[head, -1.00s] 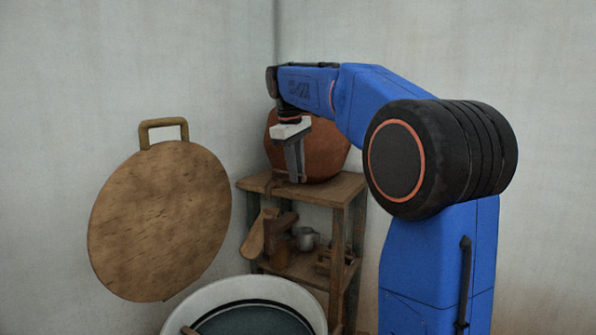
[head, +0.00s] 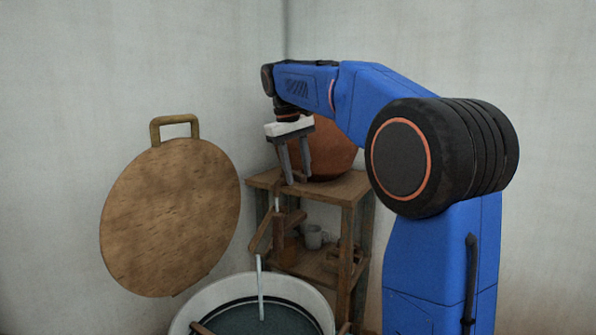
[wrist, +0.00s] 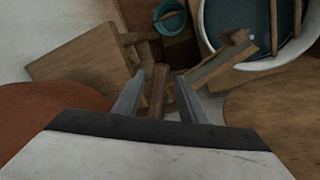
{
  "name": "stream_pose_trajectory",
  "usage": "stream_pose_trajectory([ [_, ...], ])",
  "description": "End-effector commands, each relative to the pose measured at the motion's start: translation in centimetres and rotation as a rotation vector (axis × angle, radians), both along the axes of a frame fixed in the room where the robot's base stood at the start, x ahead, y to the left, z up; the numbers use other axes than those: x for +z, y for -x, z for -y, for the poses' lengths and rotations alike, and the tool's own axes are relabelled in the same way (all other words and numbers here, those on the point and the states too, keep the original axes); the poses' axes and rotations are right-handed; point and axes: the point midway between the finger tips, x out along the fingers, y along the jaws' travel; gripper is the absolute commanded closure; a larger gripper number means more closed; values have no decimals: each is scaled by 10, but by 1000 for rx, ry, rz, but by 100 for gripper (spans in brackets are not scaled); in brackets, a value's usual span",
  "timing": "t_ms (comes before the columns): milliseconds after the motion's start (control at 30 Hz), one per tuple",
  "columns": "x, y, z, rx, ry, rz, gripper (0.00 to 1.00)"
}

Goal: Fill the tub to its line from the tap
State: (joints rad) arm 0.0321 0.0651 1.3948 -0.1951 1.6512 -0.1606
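The white tub (head: 190,305) stands at the bottom of the head view, its lower part cut off. A dark line (head: 250,300) runs round its inner wall, with dark teal water (head: 240,321) apparently just below it. A thin pale stream (head: 261,285) falls from the wooden spout (head: 262,234) into the tub. The spout also shows in the wrist view (wrist: 215,66), beside the tub rim (wrist: 206,38). My gripper (head: 297,181) hangs fingers down above the shelf. Its fingers (wrist: 160,92) are apart, with a wooden peg (wrist: 158,88) between them; I cannot tell whether they touch it.
A brown clay pot (head: 335,150) stands on the wooden shelf (head: 345,188), behind my gripper. A round wooden board (head: 170,215) with a handle is at the left wall. A teal bucket (wrist: 172,18) shows in the wrist view.

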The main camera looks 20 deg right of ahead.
Motion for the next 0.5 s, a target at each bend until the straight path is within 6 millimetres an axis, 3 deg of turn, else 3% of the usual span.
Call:
stream_pose_trajectory([
  [333,3,0,-1,1,0,1,62],
  [500,20,0,-4,2,0,3,62],
])
